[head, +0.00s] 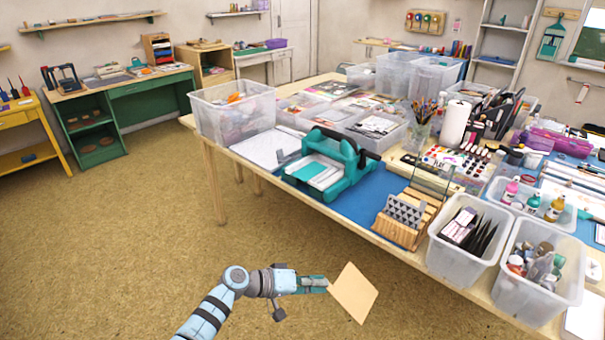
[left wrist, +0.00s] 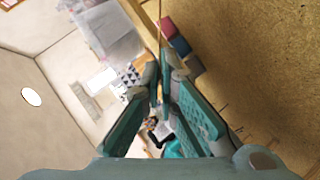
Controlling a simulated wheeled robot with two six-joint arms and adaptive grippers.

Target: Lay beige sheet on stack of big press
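The beige sheet (head: 353,293) hangs tilted in the air above the floor, in front of the table. My left gripper (head: 323,284) is shut on the sheet's left edge. In the left wrist view the fingertips (left wrist: 158,85) are close together, and the sheet (left wrist: 160,25) shows nearly edge-on as a thin line. The big press (head: 352,165) is teal with a dark bar and stands on the blue mat at the table's near left part. A pale stack (head: 318,172) lies on its bed. My right gripper is not in view.
On the table (head: 395,247), a wooden rack (head: 402,220) with grey patterned pieces stands right of the press. Clear bins (head: 462,262) line the front right edge. A clear bin (head: 235,117) and white paper sit left of the press. The floor around my left arm is free.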

